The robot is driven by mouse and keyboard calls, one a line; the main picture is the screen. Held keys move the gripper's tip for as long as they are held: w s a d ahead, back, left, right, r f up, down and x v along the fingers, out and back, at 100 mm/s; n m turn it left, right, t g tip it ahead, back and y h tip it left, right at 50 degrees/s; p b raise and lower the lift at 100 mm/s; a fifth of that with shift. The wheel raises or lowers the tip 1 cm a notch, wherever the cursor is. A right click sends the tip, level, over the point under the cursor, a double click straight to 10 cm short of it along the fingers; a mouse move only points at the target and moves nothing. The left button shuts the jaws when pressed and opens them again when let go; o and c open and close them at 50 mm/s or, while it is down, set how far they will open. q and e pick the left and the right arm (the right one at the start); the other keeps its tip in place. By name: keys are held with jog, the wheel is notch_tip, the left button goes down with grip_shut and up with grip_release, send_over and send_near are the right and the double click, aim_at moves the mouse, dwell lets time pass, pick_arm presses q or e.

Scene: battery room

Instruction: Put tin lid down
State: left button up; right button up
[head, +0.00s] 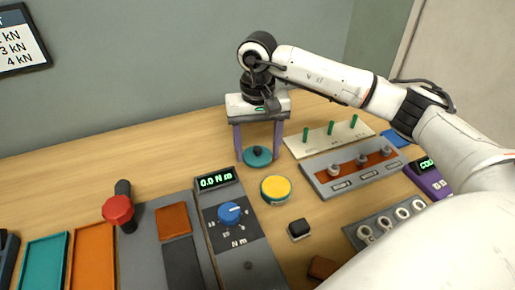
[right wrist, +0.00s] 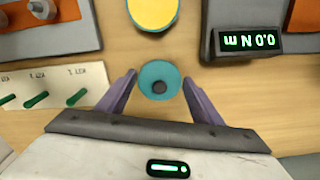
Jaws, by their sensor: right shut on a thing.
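The tin lid (head: 262,161) is a round teal disc with a dark knob in its middle. It also shows in the right wrist view (right wrist: 150,72), between two purple fingers. My right gripper (head: 258,154) points down over the wood table and is shut on the lid, one finger on each side. The lid is low, near the tabletop; I cannot tell whether it touches the wood. A round yellow-topped tin (head: 276,189) stands close by, in front of the lid. My left gripper is not in view.
A torque meter reading 0.0 N m (head: 216,181) stands left of the yellow tin. A pale board with green pegs (head: 304,146) and a grey panel with knobs (head: 328,178) lie to the right. A small black block (head: 299,229) is in front. Bare wood (head: 160,150) lies at back left.

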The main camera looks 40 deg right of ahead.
aim_at(257, 150)
jog(key=shift+f, duration=0.35)
jog(key=shift+f, duration=0.1)
jog(key=shift+f, duration=0.15)
jog(key=o, duration=1)
jog(key=shift+r, duration=0.2)
notch_tip(257, 150, up, 12)
jog(key=shift+r+b, duration=0.1)
jog(key=shift+b, duration=0.25)
